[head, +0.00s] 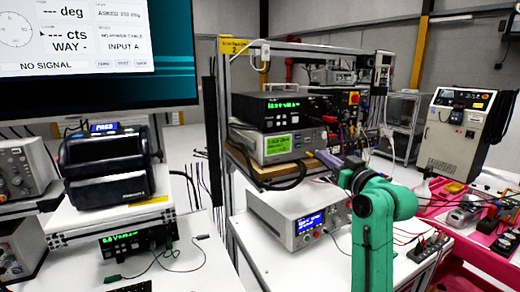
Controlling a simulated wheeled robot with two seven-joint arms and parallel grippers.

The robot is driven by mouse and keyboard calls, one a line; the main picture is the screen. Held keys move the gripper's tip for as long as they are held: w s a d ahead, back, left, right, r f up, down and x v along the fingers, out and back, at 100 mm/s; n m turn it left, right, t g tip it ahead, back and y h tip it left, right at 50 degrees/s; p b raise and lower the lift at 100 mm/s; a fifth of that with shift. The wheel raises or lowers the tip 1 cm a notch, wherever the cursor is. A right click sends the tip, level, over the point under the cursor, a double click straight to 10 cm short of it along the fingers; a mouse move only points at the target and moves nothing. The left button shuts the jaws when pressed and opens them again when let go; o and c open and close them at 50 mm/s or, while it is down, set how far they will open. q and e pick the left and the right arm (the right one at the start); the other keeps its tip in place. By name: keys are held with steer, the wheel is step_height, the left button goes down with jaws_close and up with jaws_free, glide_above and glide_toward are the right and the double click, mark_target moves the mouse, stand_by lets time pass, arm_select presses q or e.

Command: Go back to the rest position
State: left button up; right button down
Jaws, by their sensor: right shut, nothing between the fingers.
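My right arm, green, rises from the lower edge of the head view, right of the middle. My right gripper (321,156) is at its end, pointing left and away toward the instrument rack (228,130). It is shut and holds nothing. It appears in front of the rack's right side, above a grey bench instrument with a blue display (298,222); I cannot tell its exact distance from them. My left gripper and arm are not in view.
Stacked instruments with cables fill the rack. A black device (105,165) stands on a white stand at left, under a large monitor (100,50). A pink bench (480,240) with tools and cables lies at right.

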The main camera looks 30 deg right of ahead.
steer(key=s+a+f+n+g+y, duration=0.1)
steer(key=a+f+g, duration=0.35)
steer(key=f, duration=0.65)
steer(key=s+a+f+n+g+y, duration=0.1)
steer(key=a+f+g, duration=0.2)
steer(key=a+f, duration=0.55)
steer(key=s+a+f+n+g, duration=0.1)
steer(key=s+a+f+g, duration=0.3)
steer(key=s+f, duration=0.6)
steer(key=s+a+f+g, duration=0.4)
steer(key=s+f, duration=0.5)
steer(key=f, duration=0.2)
step_height(320, 180, down, 22)
steer(key=s, duration=0.3)
steer(key=s+d+f+g, duration=0.2)
steer(key=s+f, duration=1.3)
steer(key=s, duration=0.2)
steer(key=shift+d+f+n, duration=0.3)
steer(key=shift+d+f, duration=0.05)
steer(key=shift+d, duration=0.05)
